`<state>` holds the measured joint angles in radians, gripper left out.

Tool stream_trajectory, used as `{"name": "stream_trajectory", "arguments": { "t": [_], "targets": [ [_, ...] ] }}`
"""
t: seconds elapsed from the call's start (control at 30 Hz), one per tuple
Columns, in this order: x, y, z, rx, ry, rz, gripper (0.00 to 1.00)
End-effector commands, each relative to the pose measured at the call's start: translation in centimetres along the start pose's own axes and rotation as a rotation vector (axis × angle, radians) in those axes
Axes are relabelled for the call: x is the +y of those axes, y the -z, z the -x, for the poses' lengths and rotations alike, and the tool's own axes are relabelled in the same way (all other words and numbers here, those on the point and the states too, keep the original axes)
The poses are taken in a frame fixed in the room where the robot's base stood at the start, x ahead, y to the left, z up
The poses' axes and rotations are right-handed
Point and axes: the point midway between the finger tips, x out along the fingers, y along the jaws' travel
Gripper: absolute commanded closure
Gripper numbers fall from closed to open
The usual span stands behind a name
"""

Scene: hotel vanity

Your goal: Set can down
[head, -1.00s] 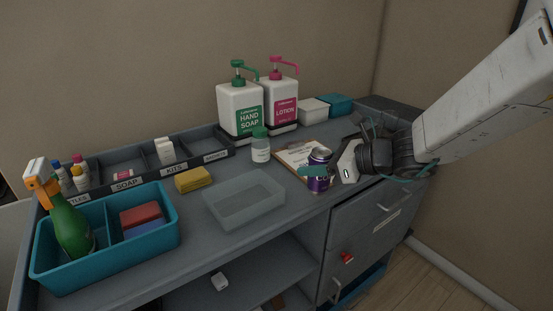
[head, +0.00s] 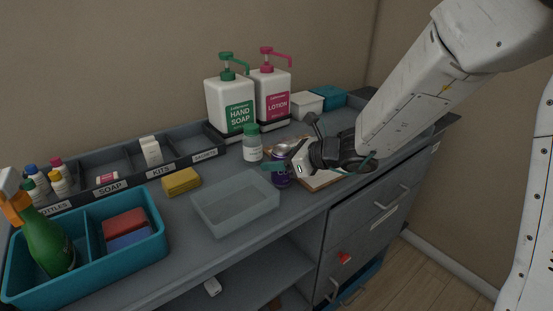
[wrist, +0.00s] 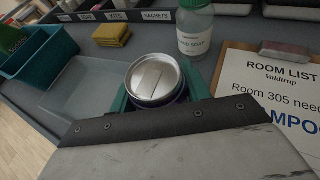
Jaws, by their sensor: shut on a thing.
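A purple can (head: 281,177) with a silver top is upright between the fingers of my gripper (head: 275,168). In the wrist view the can's lid (wrist: 154,79) shows between the two teal fingertips, with my gripper (wrist: 160,92) shut around it. The can is just right of the clear tray (head: 236,203) and in front of the green-capped bottle (head: 252,145). Whether the can's base touches the counter cannot be told, as its lower part is partly hidden.
A clipboard (head: 318,182) lies right of the can. A yellow sponge (head: 181,181), a teal caddy (head: 84,254) and a divided organizer (head: 185,152) are at left. Soap (head: 231,105) and lotion (head: 272,98) pumps stand behind. The counter's front edge is close.

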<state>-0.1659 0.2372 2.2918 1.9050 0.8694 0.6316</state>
Motion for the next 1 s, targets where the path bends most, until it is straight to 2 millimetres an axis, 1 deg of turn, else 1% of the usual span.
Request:
{"name": "stream_trajectory", "arguments": {
  "t": [0.17,0.3,0.33,0.37,0.4,0.67,0.77,0.87,1.0],
  "targets": [
    [0.1,-0.1,0.0,-0.001,-0.001,0.001,0.81],
    [0.1,0.3,-0.2,0.0,-0.003,0.001,0.81],
    [0.1,0.2,-0.2,0.0,-0.002,0.002,0.44],
    [0.1,0.2,-0.2,0.0,-0.002,0.002,0.36],
    [0.1,0.2,-0.2,0.0,-0.002,0.002,0.31],
    [0.1,0.2,-0.2,0.0,-0.002,0.002,0.31],
    [0.1,-0.2,0.2,-0.001,0.0,0.001,0.31],
    [0.0,-0.1,1.6,-0.001,0.002,0.002,0.31],
    [-0.1,-0.1,4.7,-0.002,0.004,0.002,0.31]
  ]
}}
